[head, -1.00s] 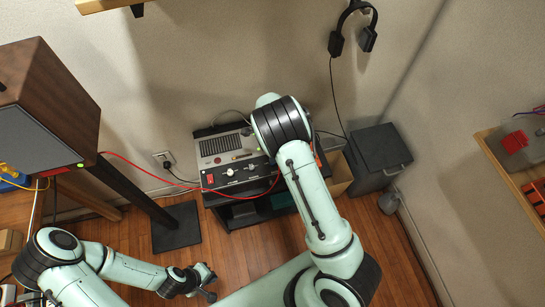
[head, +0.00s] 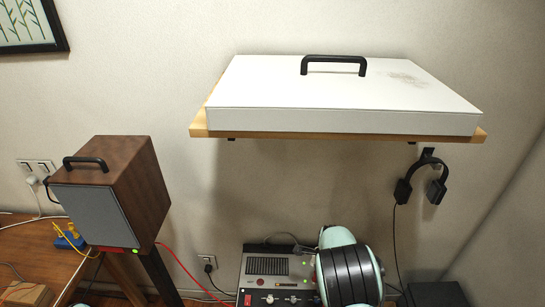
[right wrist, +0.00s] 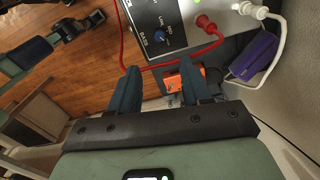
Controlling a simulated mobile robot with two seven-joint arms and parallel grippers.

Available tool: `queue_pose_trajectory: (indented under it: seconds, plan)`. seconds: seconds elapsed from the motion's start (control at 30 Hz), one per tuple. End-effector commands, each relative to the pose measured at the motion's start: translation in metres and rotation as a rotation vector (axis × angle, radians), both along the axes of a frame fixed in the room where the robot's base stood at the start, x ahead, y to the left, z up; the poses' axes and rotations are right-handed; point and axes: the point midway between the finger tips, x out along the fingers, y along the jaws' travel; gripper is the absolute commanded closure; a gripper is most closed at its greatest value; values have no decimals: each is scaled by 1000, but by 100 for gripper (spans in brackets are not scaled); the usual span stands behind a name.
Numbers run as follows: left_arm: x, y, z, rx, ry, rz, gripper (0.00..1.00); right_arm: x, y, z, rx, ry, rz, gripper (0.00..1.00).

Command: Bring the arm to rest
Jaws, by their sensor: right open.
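My right arm shows in the head view only as a pale green and black link (head: 348,268) at the bottom, in front of the grey device; its gripper is out of that view. In the right wrist view my right gripper (right wrist: 160,68) is open, its two dark fingers apart, with the knobbed device panel (right wrist: 155,22) just beyond the tips. Nothing is held between the fingers; an orange item (right wrist: 184,80) shows behind them. My left gripper (right wrist: 80,26) appears at the upper left of the right wrist view, over the wooden floor, its jaw state unclear.
The grey device (head: 285,272) stands low against the wall. A wooden shelf (head: 340,136) with a white case (head: 300,85) hangs above. Headphones (head: 424,182) hang at right. A speaker (head: 120,195) stands left. A red cable (right wrist: 165,66) and purple box (right wrist: 256,54) lie near my right gripper.

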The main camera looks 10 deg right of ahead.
Motion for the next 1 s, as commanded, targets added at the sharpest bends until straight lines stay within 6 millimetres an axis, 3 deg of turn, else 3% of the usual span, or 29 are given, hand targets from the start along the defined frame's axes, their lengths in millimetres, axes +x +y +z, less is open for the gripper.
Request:
queue_pose_trajectory:
  seconds: [0.13,0.23,0.33,0.4,0.5,0.6,0.7,0.83,1.0]
  plan:
    - [0,0,0,0,0,0,100,-14,-3,-22,-3,24,70,52]
    - [0,0,0,0,0,0,100,-45,-4,-64,1,62,238,52]
    - [0,0,0,0,0,0,100,-95,3,-118,35,100,507,52]
    - [0,0,0,0,0,0,100,-136,18,-150,84,103,733,52]
    - [0,0,0,0,0,0,100,-187,50,-178,166,54,1041,52]
    - [0,0,0,0,0,0,100,-223,84,-187,231,-41,1289,52]
    - [0,0,0,0,0,0,100,-243,111,-184,265,-140,1460,52]
    - [0,0,0,0,0,0,100,-253,129,-179,274,-223,1572,52]
    - [0,0,0,0,0,0,100,-254,134,-177,272,-244,1602,52]
